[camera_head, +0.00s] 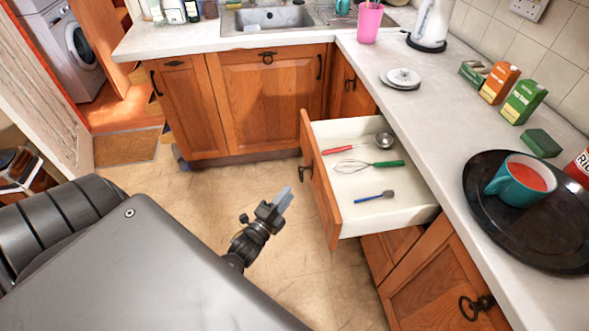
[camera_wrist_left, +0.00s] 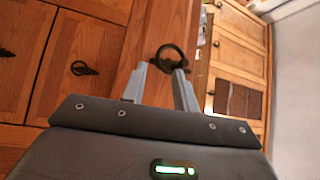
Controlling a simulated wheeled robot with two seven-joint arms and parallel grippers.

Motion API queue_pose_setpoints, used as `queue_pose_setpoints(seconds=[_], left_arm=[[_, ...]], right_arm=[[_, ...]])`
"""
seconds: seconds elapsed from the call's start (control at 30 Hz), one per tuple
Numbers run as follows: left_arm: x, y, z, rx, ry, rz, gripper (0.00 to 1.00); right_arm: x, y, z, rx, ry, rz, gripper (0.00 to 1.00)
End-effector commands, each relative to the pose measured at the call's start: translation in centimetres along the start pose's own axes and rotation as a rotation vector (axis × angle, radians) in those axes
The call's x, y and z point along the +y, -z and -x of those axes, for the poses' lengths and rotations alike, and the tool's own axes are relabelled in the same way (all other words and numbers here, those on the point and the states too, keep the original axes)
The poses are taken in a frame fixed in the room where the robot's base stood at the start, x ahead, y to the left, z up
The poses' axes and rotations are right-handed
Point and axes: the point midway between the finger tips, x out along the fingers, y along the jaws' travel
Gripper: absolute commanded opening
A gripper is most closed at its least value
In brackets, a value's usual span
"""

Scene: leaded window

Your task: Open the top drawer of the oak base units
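The top drawer (camera_head: 388,216) of the oak base units is pulled well out, its white inside showing. Its front (camera_head: 319,180) faces left and carries a dark ring handle (camera_head: 305,172). My left gripper (camera_head: 284,198) is in front of the drawer front, with floor showing between it and the handle. In the left wrist view the ring handle (camera_wrist_left: 170,57) shows just beyond the fingertips. The two fingers (camera_wrist_left: 160,82) stand apart with nothing between them. My right gripper is not in either view.
In the drawer lie a whisk (camera_head: 367,166), a red-handled ladle (camera_head: 382,141) and a blue utensil (camera_head: 375,196). The worktop (camera_head: 440,125) above holds a black tray (camera_head: 520,240), a teal mug (camera_head: 520,182) and boxes. The floor (camera_head: 225,200) left of the drawer is clear.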

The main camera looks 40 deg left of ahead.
Motion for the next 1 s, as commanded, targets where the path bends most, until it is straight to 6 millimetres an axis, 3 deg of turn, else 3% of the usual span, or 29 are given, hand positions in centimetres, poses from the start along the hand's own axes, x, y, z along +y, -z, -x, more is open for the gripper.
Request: queue_pose_setpoints(seconds=[0.23, 0.83, 0.97, 1.0], left_arm=[[0.0, 0.0, 2.4, 0.000, 0.002, 0.000, 0.29], [0.0, 0.0, 2.6, 0.000, 0.001, 0.004, 0.29], [0.4, -0.1, 2.6, -0.008, -0.022, 0.096, 0.29], [1.6, -0.2, 2.8, -0.015, -0.063, 0.160, 0.29]], right_arm=[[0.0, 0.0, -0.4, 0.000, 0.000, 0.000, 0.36], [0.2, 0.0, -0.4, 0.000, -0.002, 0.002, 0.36], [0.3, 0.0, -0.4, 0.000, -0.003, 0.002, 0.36], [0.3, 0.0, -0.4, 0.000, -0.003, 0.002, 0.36]])
